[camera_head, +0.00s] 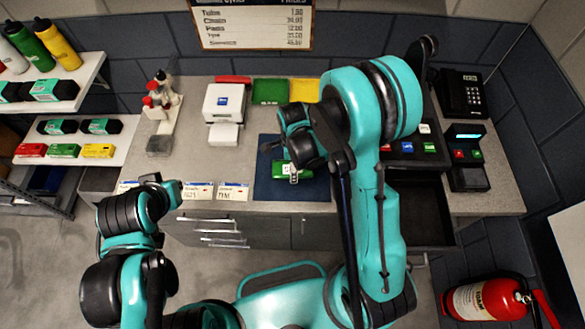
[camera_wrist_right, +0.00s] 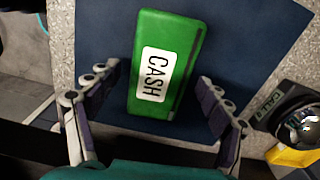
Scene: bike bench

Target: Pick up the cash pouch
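The cash pouch (camera_wrist_right: 185,45) is a green, flat, oblong pouch with a white label reading CASH. It lies on a dark blue mat (camera_wrist_right: 95,30). In the head view the pouch (camera_head: 279,170) is mostly hidden under my right gripper (camera_head: 293,171), on the same mat (camera_head: 265,192). In the right wrist view my right gripper (camera_wrist_right: 158,77) is open, with one finger on each side of the pouch and gaps between. My left gripper (camera_head: 164,184) is near the front left edge of the counter, away from the pouch; its fingers are too unclear to judge.
Green (camera_head: 270,92) and yellow (camera_head: 304,90) items lie behind the mat. An open dark drawer (camera_head: 425,210), a card terminal (camera_head: 467,160) and a telephone (camera_head: 461,92) are at right.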

